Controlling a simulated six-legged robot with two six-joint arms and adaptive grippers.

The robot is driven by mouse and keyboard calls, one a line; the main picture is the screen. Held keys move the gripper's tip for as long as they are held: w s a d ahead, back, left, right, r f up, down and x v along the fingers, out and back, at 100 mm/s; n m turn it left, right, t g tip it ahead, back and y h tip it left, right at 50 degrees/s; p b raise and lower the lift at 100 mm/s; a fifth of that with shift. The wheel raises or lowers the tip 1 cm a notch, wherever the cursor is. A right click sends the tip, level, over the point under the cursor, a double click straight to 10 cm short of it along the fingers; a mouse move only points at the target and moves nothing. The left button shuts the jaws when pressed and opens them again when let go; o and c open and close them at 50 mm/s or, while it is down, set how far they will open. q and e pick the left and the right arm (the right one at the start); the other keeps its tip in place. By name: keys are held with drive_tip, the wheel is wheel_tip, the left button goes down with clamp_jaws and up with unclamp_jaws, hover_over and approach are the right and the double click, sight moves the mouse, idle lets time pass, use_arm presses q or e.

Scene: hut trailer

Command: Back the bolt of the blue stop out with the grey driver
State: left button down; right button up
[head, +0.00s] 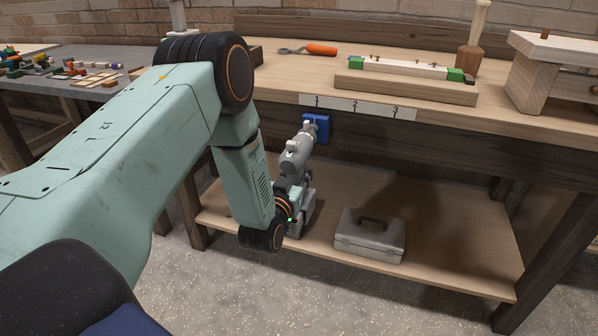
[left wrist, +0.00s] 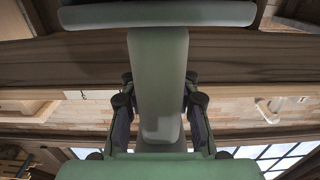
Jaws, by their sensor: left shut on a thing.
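The blue stop (head: 320,128) is on the dark front apron of the bench, below the label 1. The grey driver (head: 298,150) points up and toward it, its nose at or just in front of the stop; I cannot tell whether it touches. The bolt is hidden or too small to make out. My left gripper (head: 291,187) is shut on the driver, below its barrel and mostly hidden by my wrist. In the left wrist view, the driver (left wrist: 158,75) lies between the two dark fingers of the gripper (left wrist: 160,110). My right gripper is not in view.
A numbered strip (head: 356,106) runs along the bench edge. On the bench top (head: 450,115) are a wooden block with green-ended parts (head: 405,68), an orange-handled tool (head: 320,49) and a mallet (head: 472,45). A grey case (head: 370,238) sits on the lower shelf (head: 450,265).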

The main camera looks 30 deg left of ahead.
use_arm(q)
drive_tip(key=shift+r, duration=0.35)
idle(0.6)
drive_tip(key=shift+f, duration=0.1)
idle(0.4)
drive_tip(key=shift+s+p, duration=0.1)
drive_tip(key=shift+p, duration=0.2)
idle(0.3)
idle(0.6)
